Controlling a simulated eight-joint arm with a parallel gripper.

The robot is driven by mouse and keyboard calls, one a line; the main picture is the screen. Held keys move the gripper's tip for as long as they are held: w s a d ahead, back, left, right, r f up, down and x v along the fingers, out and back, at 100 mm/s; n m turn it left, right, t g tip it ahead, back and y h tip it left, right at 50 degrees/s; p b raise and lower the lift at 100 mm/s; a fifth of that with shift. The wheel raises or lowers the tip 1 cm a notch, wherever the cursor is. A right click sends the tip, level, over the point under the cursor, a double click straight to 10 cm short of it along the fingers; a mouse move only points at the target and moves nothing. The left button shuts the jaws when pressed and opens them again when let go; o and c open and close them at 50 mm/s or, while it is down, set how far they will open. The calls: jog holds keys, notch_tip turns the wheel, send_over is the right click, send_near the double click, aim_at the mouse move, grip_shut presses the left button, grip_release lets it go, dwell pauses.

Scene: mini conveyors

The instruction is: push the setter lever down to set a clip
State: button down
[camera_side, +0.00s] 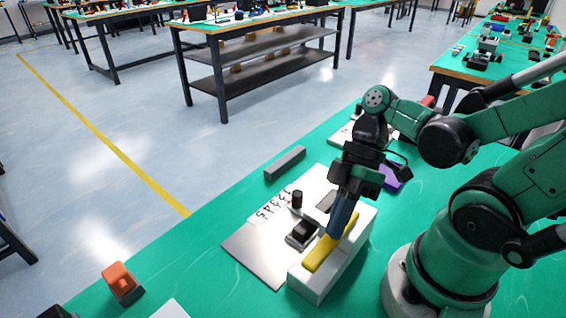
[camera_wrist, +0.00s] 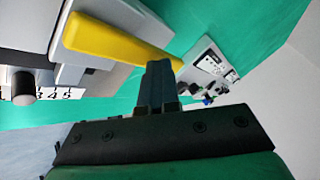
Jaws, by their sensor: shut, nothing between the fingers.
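The yellow setter lever (camera_side: 328,246) lies along the top of a white block (camera_side: 345,258) on the green table. In the wrist view the yellow lever (camera_wrist: 115,40) runs from upper left to the fingertips. My gripper (camera_side: 338,232) is shut, its blue fingers pointing down at the lever's middle or far part in the side view. In the wrist view my gripper (camera_wrist: 160,68) overlaps the lever's right end. I cannot tell whether the fingers touch it. A small dark block (camera_side: 301,233) sits beside the white block; I cannot tell if it is the clip.
A light plate (camera_side: 255,248) with printed numbers and a dark knob (camera_side: 297,199) lies left of the lever. A grey bar (camera_side: 285,162) lies behind it, an orange-topped piece (camera_side: 121,282) at front left. A purple object (camera_side: 391,176) lies behind my gripper.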

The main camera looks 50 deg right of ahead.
jog(key=shift+r, duration=0.65)
jog(key=shift+r, duration=2.5)
jog(key=w+d+f+m+t+h, duration=0.1)
jog(key=w+m, duration=0.1)
jog(key=w+d+f+m+t+h, duration=0.1)
jog(key=w+m+t+h, duration=0.1)
jog(key=w+d+f+m+t+h, duration=0.1)
jog(key=w+m+h, duration=0.1)
jog(key=shift+d+m, duration=0.1)
jog(key=shift+m, duration=0.2)
jog(key=w+m+t, duration=0.1)
jog(key=w+r+m+t+h, duration=0.1)
jog(key=w, duration=0.1)
jog(key=w+d+m+t+h, duration=0.1)
jog(key=t, duration=0.1)
jog(key=shift+w+d+r+m, duration=0.1)
jog(key=shift+w+r+m, duration=0.2)
jog(key=shift+w+r, duration=0.1)
